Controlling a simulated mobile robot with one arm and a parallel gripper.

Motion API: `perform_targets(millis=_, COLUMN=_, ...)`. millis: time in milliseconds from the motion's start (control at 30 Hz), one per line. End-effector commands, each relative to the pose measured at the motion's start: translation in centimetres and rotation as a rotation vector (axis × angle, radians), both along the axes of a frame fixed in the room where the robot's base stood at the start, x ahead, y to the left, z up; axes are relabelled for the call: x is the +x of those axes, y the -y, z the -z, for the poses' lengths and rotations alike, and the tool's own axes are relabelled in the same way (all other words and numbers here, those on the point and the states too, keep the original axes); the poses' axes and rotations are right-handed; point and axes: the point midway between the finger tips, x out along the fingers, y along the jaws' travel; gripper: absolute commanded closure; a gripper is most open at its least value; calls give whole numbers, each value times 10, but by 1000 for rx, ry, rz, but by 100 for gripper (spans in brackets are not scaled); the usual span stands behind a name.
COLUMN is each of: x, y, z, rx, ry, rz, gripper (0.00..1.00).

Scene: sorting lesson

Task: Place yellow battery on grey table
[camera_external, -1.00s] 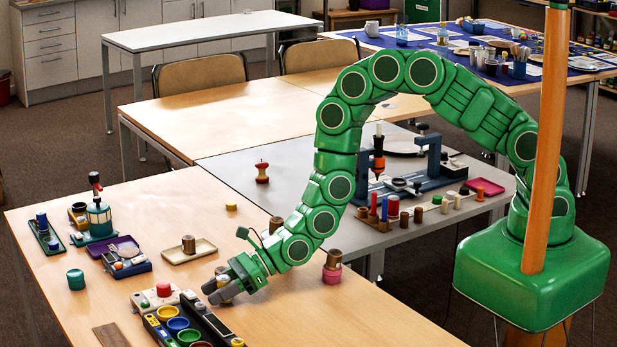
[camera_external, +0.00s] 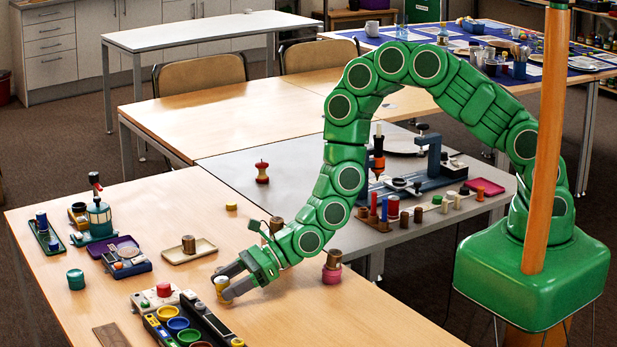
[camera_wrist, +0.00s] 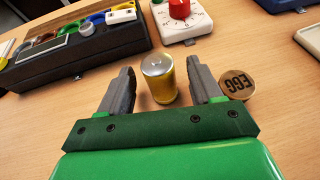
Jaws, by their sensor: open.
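The yellow battery (camera_external: 222,290) stands upright on the wooden table, a short gold cylinder with a silver top. In the wrist view the battery (camera_wrist: 159,80) is between the two fingers of my gripper (camera_wrist: 160,88), with a visible gap on each side. My gripper (camera_external: 226,283) is open and low over the wooden table around the battery. The grey table (camera_external: 240,168) is behind the wooden one, to the upper right, with a clear patch at its left.
A black tray with coloured cups (camera_external: 180,325) and a white box with a red knob (camera_external: 163,292) lie close to the left of my gripper. A round block marked EGG (camera_wrist: 237,84) is just right of the right finger.

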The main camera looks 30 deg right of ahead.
Motion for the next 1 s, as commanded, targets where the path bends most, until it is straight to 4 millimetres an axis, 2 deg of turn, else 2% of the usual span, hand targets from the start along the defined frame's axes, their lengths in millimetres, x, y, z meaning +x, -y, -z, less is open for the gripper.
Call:
perform_targets(millis=200, x=-4, y=28, z=-10, rx=-1, ry=-4, rz=3, gripper=36)
perform_targets(millis=600, x=-10, y=68, z=-28, rx=-1, ry=0, rz=1, gripper=36)
perform_targets(millis=1000, x=-13, y=82, z=-34, rx=-1, ry=1, rz=1, gripper=36)
